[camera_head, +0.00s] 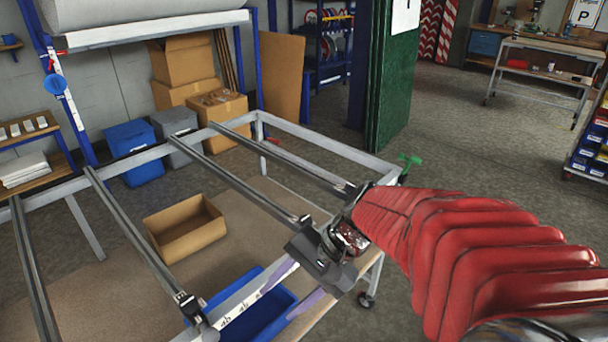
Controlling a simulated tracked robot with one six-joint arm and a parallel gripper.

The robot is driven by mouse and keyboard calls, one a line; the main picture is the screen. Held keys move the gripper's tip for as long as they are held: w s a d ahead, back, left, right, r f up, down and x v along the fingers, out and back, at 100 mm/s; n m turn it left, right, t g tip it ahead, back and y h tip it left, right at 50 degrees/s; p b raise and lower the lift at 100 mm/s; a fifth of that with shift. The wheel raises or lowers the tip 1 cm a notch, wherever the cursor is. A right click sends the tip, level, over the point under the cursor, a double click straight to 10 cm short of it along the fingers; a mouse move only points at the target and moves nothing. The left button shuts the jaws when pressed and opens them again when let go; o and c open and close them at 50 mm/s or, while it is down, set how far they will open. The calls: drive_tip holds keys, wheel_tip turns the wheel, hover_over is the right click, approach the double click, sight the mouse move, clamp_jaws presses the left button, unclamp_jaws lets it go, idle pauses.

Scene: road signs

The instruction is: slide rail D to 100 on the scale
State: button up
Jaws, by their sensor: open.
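A grey metal frame table (330,148) carries several dark rails that run from the far bar to the near edge. No letter is legible on any rail, so I cannot tell which is rail D. One rail (255,184) ends just beside my gripper; another rail (290,160) lies to its right, and a rail (130,227) lies to its left. A white scale strip (242,308) with dark marks runs along the near edge, partly hidden by my gripper; 100 is not readable. My gripper (322,272) is open at the near edge; whether it touches the rail is unclear.
Under the rails are an open cardboard box (186,229) and a blue bin (250,300). Boxes (187,75) and blue and grey crates (132,150) stand behind the frame. A green post (393,90) stands beyond the far right corner.

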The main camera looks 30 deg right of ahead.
drive_tip(key=w+d+f+m+t+y, duration=0.1)
drive_tip(key=w+d+m+t, duration=0.4)
drive_tip(key=d+m, duration=0.25)
drive_tip(key=w+d+f+m+t+y, duration=0.15)
drive_tip(key=w+d+m+t, duration=0.25)
drive_tip(key=d+m, duration=0.4)
drive_tip(key=s+d+f+m+t+h, duration=0.2)
drive_tip(key=d+m+t+h, duration=0.1)
drive_tip(key=d, duration=0.8)
drive_tip(key=s+d+f+m+t+h, duration=0.1)
drive_tip(key=d+f+m+t+h, duration=0.2)
drive_tip(key=d+m+h, duration=0.2)
drive_tip(key=d+m, duration=0.3)
drive_tip(key=d, duration=0.3)
drive_tip(key=shift+s, duration=0.35)
drive_tip(key=shift+w+a+f+h, duration=0.1)
drive_tip(key=shift+w+h, duration=0.05)
drive_tip(key=shift+h, duration=0.1)
drive_tip(key=w, duration=1.3)
drive_tip(key=shift+w+a, duration=0.15)
drive_tip(key=shift+w, duration=0.15)
drive_tip(key=shift+c, duration=0.3)
clamp_jaws()
